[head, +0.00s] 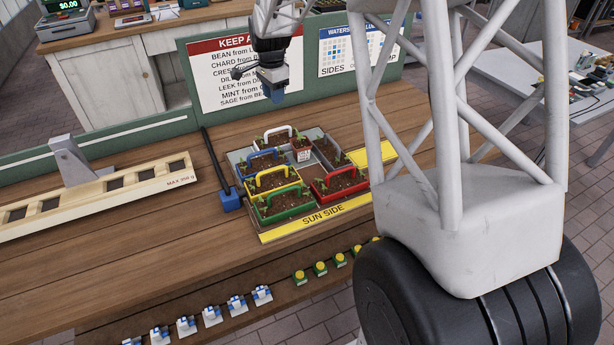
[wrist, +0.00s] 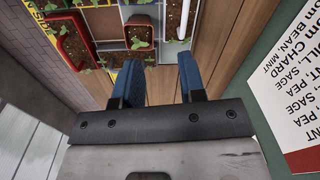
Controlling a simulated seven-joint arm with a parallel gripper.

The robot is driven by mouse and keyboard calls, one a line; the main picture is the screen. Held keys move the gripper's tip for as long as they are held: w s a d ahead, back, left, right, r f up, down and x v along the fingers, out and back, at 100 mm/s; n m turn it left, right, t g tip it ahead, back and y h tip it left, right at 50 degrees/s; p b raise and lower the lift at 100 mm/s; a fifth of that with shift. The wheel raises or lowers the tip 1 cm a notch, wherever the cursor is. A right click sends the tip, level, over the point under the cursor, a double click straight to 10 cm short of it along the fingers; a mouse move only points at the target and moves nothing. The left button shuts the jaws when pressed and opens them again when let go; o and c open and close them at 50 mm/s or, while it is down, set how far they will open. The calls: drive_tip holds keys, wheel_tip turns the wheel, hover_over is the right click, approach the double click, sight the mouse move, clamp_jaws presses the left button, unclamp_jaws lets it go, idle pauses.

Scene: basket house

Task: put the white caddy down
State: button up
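The white caddy (head: 277,131), with its white handle and seedlings in soil, sits at the back of the grey tray (head: 325,143) on the wooden bench. Its white handle (wrist: 178,40) also shows at the top of the wrist view. My gripper (head: 274,92) is above and behind the caddy, apart from it. In the wrist view my gripper (wrist: 160,78) has its two blue fingers spread, with only bench boards and a tray edge showing between them. It holds nothing.
Blue (head: 263,154), yellow (head: 272,172), green (head: 285,211) and red (head: 340,171) caddies fill neighbouring tray places. A small labelled pot (head: 301,149) stands beside the white caddy. A sign board (head: 245,75) rises behind. A blue block with a black rod (head: 230,199) lies left of the tray.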

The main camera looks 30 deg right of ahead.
drive_tip(key=s+a+r+n, duration=0.4)
drive_tip(key=s+r, duration=0.3)
drive_tip(key=s, duration=0.4)
drive_tip(key=s+a+n, duration=0.2)
drive_tip(key=s+n, duration=0.2)
drive_tip(key=s, duration=0.7)
drive_tip(key=s+a+r+n+t, duration=0.1)
drive_tip(key=s+n, duration=0.3)
drive_tip(key=s, duration=0.7)
drive_tip(key=s+a+n+t, duration=0.1)
drive_tip(key=s+a+n, duration=0.2)
drive_tip(key=s, duration=0.9)
drive_tip(key=shift+a+r+n, duration=0.15)
drive_tip(key=shift+a+n, duration=0.05)
drive_tip(key=shift+n, duration=0.2)
